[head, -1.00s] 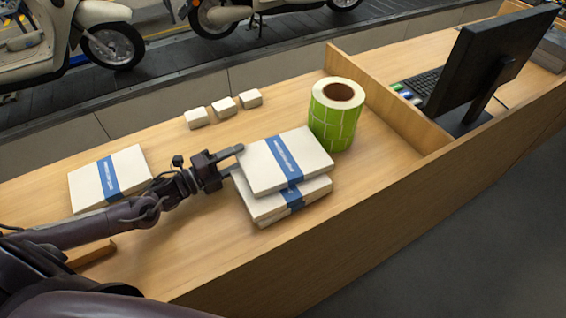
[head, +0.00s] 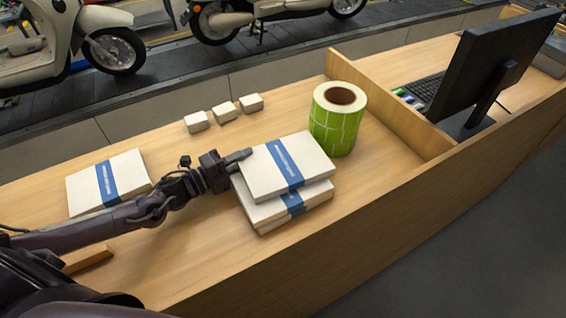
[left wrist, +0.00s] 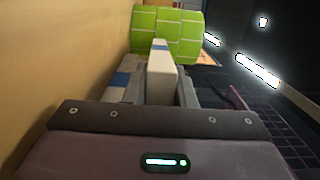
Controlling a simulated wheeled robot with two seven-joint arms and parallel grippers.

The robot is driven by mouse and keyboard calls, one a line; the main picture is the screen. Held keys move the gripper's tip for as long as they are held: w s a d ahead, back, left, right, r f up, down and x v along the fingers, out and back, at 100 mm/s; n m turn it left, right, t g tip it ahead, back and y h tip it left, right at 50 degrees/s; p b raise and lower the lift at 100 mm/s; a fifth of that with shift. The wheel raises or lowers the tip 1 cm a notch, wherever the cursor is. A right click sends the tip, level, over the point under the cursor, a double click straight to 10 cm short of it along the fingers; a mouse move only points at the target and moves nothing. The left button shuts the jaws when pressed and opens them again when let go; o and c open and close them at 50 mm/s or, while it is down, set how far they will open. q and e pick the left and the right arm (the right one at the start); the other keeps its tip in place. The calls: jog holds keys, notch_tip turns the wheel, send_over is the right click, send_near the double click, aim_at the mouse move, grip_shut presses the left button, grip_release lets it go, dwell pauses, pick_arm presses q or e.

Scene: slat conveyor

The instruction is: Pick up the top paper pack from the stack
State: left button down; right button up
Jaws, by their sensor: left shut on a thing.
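The top paper pack (head: 315,160), cream with a blue band, lies on a similar lower pack (head: 265,214) in the stack on the wooden counter. It sits slightly askew over the lower one. I see no clear gap between the packs in the head view. My right gripper is out of view.
A green label roll (head: 336,120) stands close behind the stack. Another banded pack (head: 85,190) lies at the left, and three small white boxes (head: 224,111) sit at the back. A wooden divider (head: 390,112) and a monitor (head: 492,60) are to the right.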

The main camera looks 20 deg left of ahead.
pick_arm(q)
jog(key=shift+w+r, duration=0.1)
jog(key=shift+r, duration=0.1)
notch_tip(320, 180, up, 20)
jog(key=p, duration=0.1)
dwell(0.5)
